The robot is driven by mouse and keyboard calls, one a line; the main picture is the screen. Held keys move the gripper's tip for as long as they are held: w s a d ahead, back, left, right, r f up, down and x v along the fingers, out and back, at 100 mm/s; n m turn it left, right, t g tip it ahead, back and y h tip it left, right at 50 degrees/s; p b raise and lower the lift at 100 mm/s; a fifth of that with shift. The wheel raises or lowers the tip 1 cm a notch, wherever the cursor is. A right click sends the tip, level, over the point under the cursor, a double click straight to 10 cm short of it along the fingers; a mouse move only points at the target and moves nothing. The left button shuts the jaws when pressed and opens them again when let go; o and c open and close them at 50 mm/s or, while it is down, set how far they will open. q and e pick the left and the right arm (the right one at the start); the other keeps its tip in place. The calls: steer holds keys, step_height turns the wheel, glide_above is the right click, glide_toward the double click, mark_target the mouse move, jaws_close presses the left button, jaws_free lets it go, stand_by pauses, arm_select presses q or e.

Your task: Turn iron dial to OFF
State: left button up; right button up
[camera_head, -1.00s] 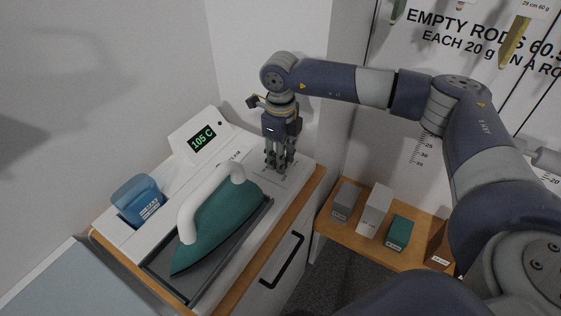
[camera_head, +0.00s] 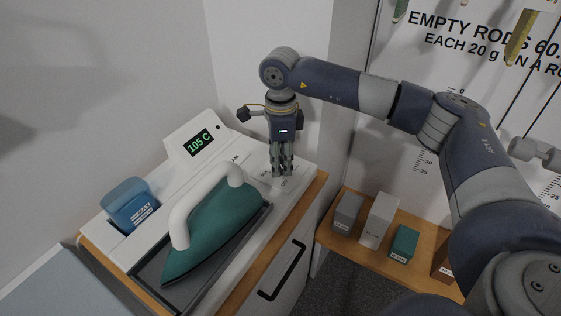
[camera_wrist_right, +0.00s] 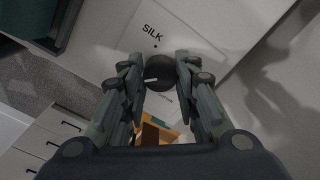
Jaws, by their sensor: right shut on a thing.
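The iron station (camera_head: 297,190) is a white unit on a wooden-topped cabinet. Its dial (camera_wrist_right: 160,72) is a dark round knob in the right wrist view, with a short white pointer mark toward the left. My right gripper (camera_head: 283,172) points down at the station's right end. In the wrist view the gripper (camera_wrist_right: 160,75) has a finger on each side of the dial and is shut on it. The word SILK (camera_wrist_right: 152,30) and a dot are printed above the dial. In the head view the fingers hide the dial. My left gripper is not in view.
A teal iron (camera_head: 212,232) with a white handle lies in the dark tray left of my gripper. A display (camera_head: 198,142) reads 105 C. A blue water tank (camera_head: 131,206) stands at the left. Several small boxes (camera_head: 378,219) stand on a low shelf at the right.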

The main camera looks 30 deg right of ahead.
mark_target(281, 164)
steer(key=shift+w+r, duration=0.1)
stand_by(0.3)
steer(key=o, duration=1.1)
steer(key=shift+c, duration=0.2)
step_height(281, 164, up, 12)
